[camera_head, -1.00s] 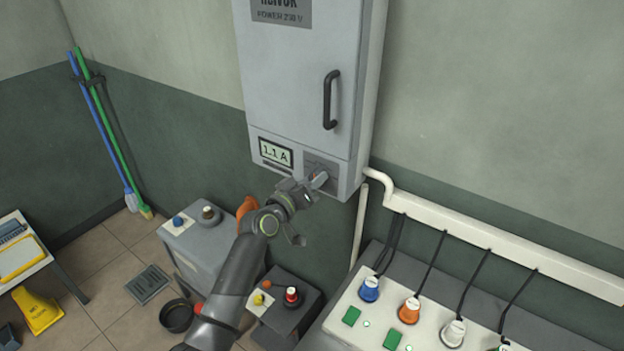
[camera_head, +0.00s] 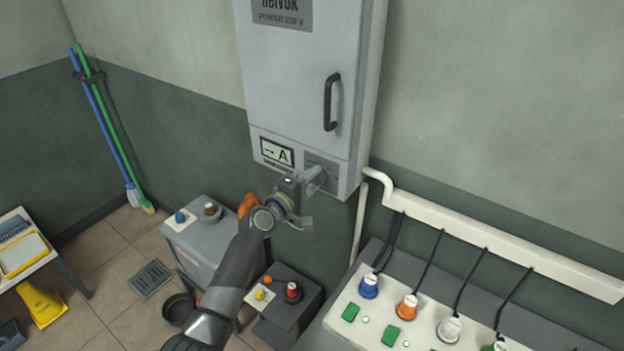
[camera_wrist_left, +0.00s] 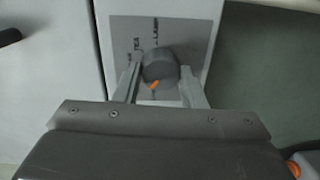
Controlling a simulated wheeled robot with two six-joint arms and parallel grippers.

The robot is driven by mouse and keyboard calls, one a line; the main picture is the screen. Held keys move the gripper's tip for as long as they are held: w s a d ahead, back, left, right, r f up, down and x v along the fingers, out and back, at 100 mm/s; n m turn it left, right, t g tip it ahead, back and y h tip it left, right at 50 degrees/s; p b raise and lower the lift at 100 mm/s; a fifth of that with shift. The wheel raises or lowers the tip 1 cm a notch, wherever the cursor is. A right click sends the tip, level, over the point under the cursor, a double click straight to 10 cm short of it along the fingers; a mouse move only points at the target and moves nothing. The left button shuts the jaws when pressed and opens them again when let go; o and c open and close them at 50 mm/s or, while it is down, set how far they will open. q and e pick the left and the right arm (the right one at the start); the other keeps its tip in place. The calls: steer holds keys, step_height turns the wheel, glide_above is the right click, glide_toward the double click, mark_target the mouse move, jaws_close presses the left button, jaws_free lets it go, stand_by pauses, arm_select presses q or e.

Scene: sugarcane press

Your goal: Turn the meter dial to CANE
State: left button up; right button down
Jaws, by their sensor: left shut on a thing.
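The meter dial (camera_wrist_left: 159,66) is a dark grey round knob with an orange pointer mark, on a grey plate low on the wall cabinet. In the left wrist view the mark sits on its lower edge, slightly left of centre. The words LAMP and TEA show on the plate above the knob; a third label at the left is partly hidden by a finger. My left gripper (camera_head: 318,182) is shut on the dial, with one finger on each side. In the head view the gripper hides the dial. The meter display (camera_head: 277,153) reads a dash and "A". My right gripper is out of view.
The grey cabinet (camera_head: 300,85) has a black handle (camera_head: 331,101). A white pipe (camera_head: 480,235) runs right from its lower corner. Below right, a panel (camera_head: 395,310) carries coloured plugs and green switches. Small grey stands (camera_head: 285,310) are below the arm.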

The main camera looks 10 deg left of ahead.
arm_select(q)
steer(key=n, duration=0.4)
steer(key=shift+f+n+p, duration=0.1)
steer(key=shift+n+p, duration=0.25)
steer(key=shift+n, duration=0.05)
stand_by(0.4)
steer(key=o, duration=1)
steer(key=shift+a, duration=0.1)
steer(key=b+v, duration=0.1)
steer(key=v, duration=1.6)
steer(key=shift+s, duration=0.2)
steer(key=shift+a+f, duration=0.1)
steer(key=shift+a, duration=0.05)
